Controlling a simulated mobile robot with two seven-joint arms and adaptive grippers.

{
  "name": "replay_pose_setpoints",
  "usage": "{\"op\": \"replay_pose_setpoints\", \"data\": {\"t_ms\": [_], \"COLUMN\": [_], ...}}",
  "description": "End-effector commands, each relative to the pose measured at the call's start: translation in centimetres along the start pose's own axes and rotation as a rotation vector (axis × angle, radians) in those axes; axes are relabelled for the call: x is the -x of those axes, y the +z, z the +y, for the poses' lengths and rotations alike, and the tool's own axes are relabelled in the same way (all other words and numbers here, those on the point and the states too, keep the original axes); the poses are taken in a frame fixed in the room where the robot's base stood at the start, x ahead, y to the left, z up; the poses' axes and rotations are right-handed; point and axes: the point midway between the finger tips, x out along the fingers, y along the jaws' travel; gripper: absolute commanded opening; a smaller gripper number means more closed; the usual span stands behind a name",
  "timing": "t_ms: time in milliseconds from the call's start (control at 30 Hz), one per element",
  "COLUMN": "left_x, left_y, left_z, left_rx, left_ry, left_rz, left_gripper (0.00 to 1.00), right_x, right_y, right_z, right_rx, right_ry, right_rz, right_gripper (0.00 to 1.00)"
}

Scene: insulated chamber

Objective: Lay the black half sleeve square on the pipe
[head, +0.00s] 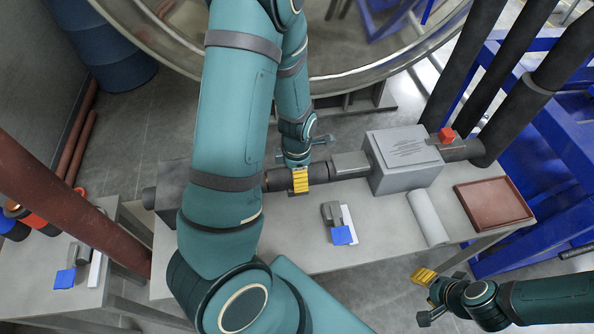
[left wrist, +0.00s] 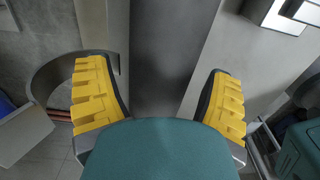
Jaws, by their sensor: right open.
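A dark pipe (head: 320,172) runs left to right above the table. My left gripper (head: 300,181) is over it with its yellow fingers at the pipe. In the left wrist view the fingers are apart, and a dark length (left wrist: 175,55) passes between them. A dark curved shell (left wrist: 62,72) shows beside the left finger. I cannot tell whether it is the black half sleeve, nor how it sits on the pipe; my arm hides part of this stretch. My right gripper (head: 424,276) is open and empty, away from the pipe, beyond the table's front edge.
A grey box (head: 403,160) encloses the pipe on the right, with a red block (head: 446,135) beyond. The table (head: 290,250) carries a blue-ended tool (head: 342,235), a pale roll (head: 427,217) and a brown tray (head: 490,203). A large metal ring (head: 380,80) stands behind.

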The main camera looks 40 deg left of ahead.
Motion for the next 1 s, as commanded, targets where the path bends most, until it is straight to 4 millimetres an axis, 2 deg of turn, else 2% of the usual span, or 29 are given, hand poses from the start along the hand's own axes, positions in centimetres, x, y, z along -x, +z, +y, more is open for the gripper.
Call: {"op": "replay_pose_setpoints", "data": {"t_ms": [200,333,800,1000], "left_x": [0.1,1.2,10.3,12.1], "left_y": [0.0,0.1,0.1,0.1], "left_z": [0.0,0.1,0.0,0.0], "left_rx": [0.0,-0.001,-0.002,-0.001], "left_ry": [0.0,0.002,0.002,0.001], "left_rz": [0.0,-0.001,-0.003,-0.002], "left_gripper": [0.81,0.81,0.81,0.81], "right_x": [0.1,0.5,3.4,4.1], "right_y": [0.0,-0.1,-0.4,-0.5], "right_z": [0.0,-0.2,-1.1,-1.3], "right_rx": [0.0,0.0,0.0,0.0], "right_ry": [0.0,-0.001,-0.006,-0.008], "right_rz": [0.0,0.001,0.0,0.0], "right_gripper": [0.47,0.47,0.47,0.47]}}
